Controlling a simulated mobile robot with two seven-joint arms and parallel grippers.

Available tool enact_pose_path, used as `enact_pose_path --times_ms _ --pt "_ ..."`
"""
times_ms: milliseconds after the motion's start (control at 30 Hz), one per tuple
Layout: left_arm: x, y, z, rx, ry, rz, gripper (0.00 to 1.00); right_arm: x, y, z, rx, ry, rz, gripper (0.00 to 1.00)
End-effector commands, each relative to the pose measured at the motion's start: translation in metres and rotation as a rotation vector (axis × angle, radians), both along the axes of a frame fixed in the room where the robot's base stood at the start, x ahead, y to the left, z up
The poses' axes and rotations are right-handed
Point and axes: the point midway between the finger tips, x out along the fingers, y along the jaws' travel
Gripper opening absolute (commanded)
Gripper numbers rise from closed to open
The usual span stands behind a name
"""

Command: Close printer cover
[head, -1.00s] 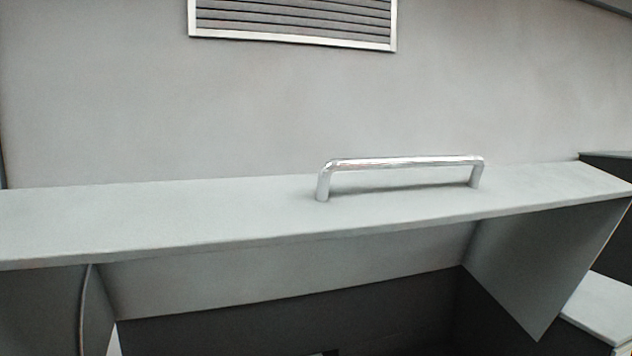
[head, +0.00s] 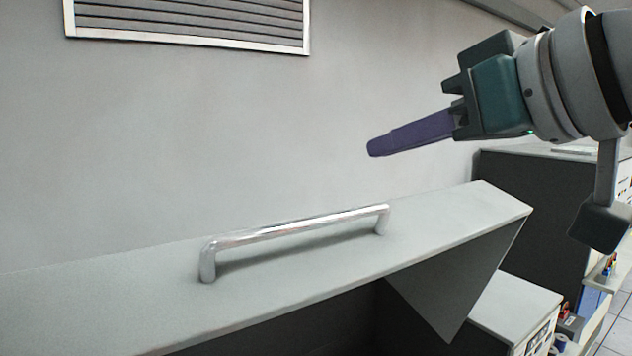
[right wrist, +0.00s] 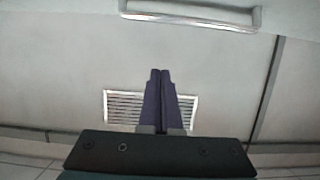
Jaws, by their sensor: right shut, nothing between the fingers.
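The printer cover (head: 120,300) is a pale grey raised lid with an angled side panel, seen open over a dark interior in the head view. A chrome bar handle (head: 300,228) is fixed along its front edge. The handle also shows at the top of the right wrist view (right wrist: 190,14). My right gripper (head: 372,148) comes in from the right, above and to the right of the handle, apart from it. Its purple fingers are shut together with nothing between them, also in the right wrist view (right wrist: 160,75). My left gripper is not seen.
A slatted vent (head: 190,22) is set in the grey panel behind the cover. Dark and pale cabinets (head: 530,210) stand at the right, with small items on shelves and tiled floor beyond. The space just above the handle is clear.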

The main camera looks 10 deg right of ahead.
Motion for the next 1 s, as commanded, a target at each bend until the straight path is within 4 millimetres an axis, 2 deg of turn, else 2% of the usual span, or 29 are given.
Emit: enact_pose_path --times_ms 467,533,700,1000 --pt "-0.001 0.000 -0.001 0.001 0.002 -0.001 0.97 0.081 0.031 -0.031 -0.002 0.005 0.000 0.00" --pt "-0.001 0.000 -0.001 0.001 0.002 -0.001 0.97 0.071 0.026 -0.044 -0.003 0.007 -0.001 0.00" --pt "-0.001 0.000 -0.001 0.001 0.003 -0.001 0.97 0.059 0.022 -0.058 -0.003 0.005 -0.001 0.00" --pt "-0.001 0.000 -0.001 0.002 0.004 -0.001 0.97 0.055 0.020 -0.062 -0.003 0.002 0.000 0.00"
